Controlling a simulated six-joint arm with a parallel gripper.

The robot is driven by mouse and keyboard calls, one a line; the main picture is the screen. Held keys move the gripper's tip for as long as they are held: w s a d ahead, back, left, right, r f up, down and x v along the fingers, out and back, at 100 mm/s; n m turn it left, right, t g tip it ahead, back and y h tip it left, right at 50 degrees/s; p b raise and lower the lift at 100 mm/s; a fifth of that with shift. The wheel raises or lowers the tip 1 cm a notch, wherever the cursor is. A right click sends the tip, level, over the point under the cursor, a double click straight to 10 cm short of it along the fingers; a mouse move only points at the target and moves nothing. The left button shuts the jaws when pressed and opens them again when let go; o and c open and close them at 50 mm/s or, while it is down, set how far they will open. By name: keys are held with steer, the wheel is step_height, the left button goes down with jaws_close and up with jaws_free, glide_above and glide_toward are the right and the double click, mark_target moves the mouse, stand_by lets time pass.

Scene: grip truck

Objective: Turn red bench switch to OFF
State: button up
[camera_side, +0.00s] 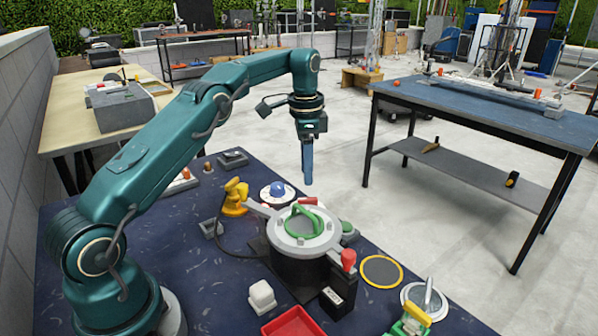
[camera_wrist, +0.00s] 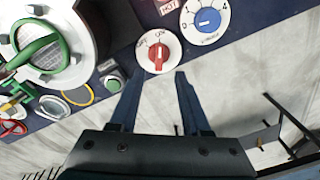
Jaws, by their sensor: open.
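The red bench switch (camera_wrist: 158,53) is a red knob on a round white dial marked OFF and ON, at the top middle of the wrist view. Its handle stands roughly upright in that picture, towards the ON side. In the side view its red handle (camera_side: 308,201) shows behind the round grey-rimmed drum, which hides most of the dial. My gripper (camera_wrist: 160,74) is open and empty, its two blue fingers apart, with the switch beyond the tips. In the side view my gripper (camera_side: 308,182) points straight down above the bench, over the switch area, clear of it.
A blue numbered dial (camera_wrist: 207,20) is beside the switch; it also shows in the side view (camera_side: 278,190). The drum with a green handle (camera_side: 303,222), a yellow object (camera_side: 235,197) and a red-topped lever (camera_side: 348,259) stand nearby.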

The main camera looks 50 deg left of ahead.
mark_target(303, 199)
steer(key=f, duration=0.3)
steer(key=shift+s+a+g, duration=0.3)
steer(key=shift+s, duration=0.05)
steer(key=shift+f, duration=2.1)
jaws_close()
